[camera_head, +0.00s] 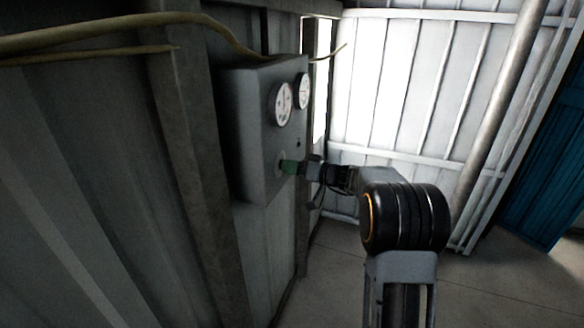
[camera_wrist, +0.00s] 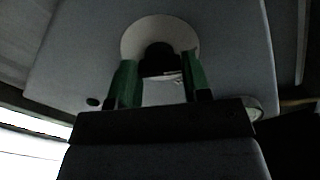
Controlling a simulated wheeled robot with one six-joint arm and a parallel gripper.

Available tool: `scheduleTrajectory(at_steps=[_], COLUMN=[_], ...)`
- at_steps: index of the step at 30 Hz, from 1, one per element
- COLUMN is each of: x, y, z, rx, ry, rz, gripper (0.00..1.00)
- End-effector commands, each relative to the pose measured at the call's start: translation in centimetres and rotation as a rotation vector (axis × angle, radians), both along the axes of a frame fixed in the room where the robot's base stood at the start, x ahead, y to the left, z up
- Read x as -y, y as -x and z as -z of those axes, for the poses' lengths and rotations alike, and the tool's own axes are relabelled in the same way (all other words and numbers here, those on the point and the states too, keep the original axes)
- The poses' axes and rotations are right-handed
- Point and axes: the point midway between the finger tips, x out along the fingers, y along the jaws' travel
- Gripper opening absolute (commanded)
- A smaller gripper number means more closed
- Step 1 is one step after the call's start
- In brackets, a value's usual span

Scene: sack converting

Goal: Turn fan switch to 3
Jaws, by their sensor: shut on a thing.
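The fan switch is a black knob (camera_wrist: 158,56) on a round white plate (camera_wrist: 134,38), seen at the top middle of the wrist view. My gripper (camera_wrist: 160,72) has its two green fingers on either side of the knob and is shut on it. In the head view my gripper (camera_head: 289,167) reaches from the right to the lower front face of a grey control box (camera_head: 244,135) on the wall. There the fingers and wrist hide most of the switch. The number the knob points to cannot be read in either view.
Two round white gauges, one nearer (camera_head: 282,104) and one farther (camera_head: 303,91), sit above the switch on the box. A yellowish cable (camera_head: 130,20) runs above it. A metal post (camera_head: 190,150) stands left of the box. The floor (camera_head: 330,270) at the lower middle looks clear.

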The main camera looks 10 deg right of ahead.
Motion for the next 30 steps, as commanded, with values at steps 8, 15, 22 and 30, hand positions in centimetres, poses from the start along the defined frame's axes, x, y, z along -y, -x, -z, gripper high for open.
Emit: scheduleTrajectory(at_steps=[8,15,22,30], x=[0.01,0.00,0.02,0.01], y=[0.01,0.05,0.03,0.02], z=[0.18,0.51,0.50,0.32], rx=[-0.018,-0.118,-0.288,-0.498], ry=[-0.013,-0.085,-0.210,-0.361], rz=[0.001,0.001,0.001,0.001], gripper=[0.21,0.21,0.21,0.21])
